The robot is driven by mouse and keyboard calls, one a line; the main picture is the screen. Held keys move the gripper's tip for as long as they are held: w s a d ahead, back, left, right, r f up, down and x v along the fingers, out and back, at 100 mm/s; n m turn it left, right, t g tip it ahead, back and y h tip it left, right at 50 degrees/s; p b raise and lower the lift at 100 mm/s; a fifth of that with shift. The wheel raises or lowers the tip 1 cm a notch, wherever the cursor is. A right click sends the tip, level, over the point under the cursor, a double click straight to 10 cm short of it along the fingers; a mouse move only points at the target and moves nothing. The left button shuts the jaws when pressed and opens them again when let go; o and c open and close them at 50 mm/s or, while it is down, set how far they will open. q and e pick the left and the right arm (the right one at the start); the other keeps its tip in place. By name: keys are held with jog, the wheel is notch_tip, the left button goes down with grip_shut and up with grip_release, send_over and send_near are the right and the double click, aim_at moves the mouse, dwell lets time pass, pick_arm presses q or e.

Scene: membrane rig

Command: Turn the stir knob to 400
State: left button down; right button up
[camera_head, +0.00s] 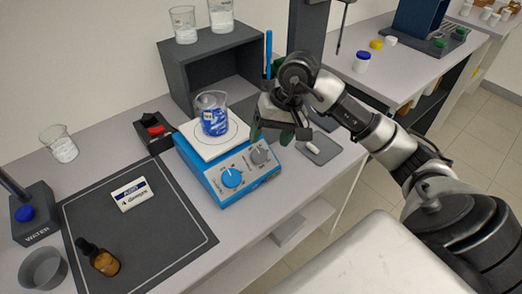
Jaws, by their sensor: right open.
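A stirrer hotplate (203,177) with a blue body and white top stands on the bench in the middle. Its front panel has a blue knob (232,177) and a grey knob (261,156) to the right of it. The panel lettering and dial marks are too small to read, so I cannot tell either setting. A beaker (213,114) with a blue-and-white filling stands on the plate. My right gripper (272,136) is open, pointing down, just above and behind the grey knob, apart from it as far as I can see. My left gripper is not in view.
A dark open shelf box (168,68) with beakers on top stands behind the plate. A small tray (325,148) lies right of it. A dark mat (140,245) at left holds a label card (132,194) and a brown dropper bottle (104,262). The bench's front edge is close.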

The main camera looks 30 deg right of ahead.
aim_at(261, 155)
jog(key=p+x, duration=0.1)
jog(key=x, duration=0.5)
jog(key=shift+w+a+f, duration=0.1)
jog(key=shift+a+f, duration=0.05)
jog(key=shift+f, duration=0.1)
